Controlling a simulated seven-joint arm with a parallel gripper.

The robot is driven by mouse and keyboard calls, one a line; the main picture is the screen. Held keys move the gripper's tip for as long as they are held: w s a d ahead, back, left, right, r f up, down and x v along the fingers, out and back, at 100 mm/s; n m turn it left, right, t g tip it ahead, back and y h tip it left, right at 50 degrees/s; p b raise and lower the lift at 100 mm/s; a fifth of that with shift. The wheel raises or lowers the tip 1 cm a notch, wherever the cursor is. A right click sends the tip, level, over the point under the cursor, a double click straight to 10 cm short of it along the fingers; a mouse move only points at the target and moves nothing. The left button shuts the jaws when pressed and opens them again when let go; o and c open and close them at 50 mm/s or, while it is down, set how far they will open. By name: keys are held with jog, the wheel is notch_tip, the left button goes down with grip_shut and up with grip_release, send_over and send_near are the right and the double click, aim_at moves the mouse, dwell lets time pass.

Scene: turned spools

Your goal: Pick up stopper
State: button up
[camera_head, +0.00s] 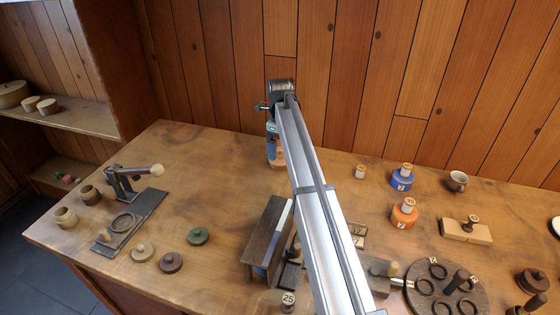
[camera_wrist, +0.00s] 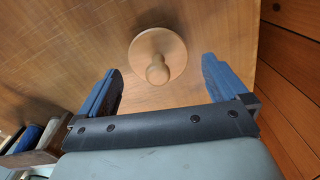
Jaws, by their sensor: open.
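The stopper (camera_wrist: 172,46), a pale wooden disc with a round knob, stands on the table in the wrist view. My gripper (camera_wrist: 160,66) is open, with one blue finger on each side of the knob in the picture and clear space between. It holds nothing. In the head view, my gripper (camera_head: 271,145) points down near the back of the table, by the wall. A bit of the stopper (camera_head: 279,163) shows beneath it there, the rest hidden by my gripper and arm. I cannot tell the height of the fingers above the table.
The wooden table (camera_head: 190,165) is bare around the stopper. A dark wooden rack (camera_head: 262,240) stands nearer the front. Blue (camera_head: 402,181) and orange (camera_head: 404,216) spools stand right of my arm. The plank wall (camera_head: 345,70) rises close behind.

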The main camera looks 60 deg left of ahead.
aim_at(280, 148)
jog(key=f, duration=0.4)
jog(key=shift+d, duration=0.2)
jog(key=shift+c, duration=0.3)
jog(key=c, duration=0.9)
jog(key=shift+o, duration=0.2)
jog(key=shift+r, duration=0.1)
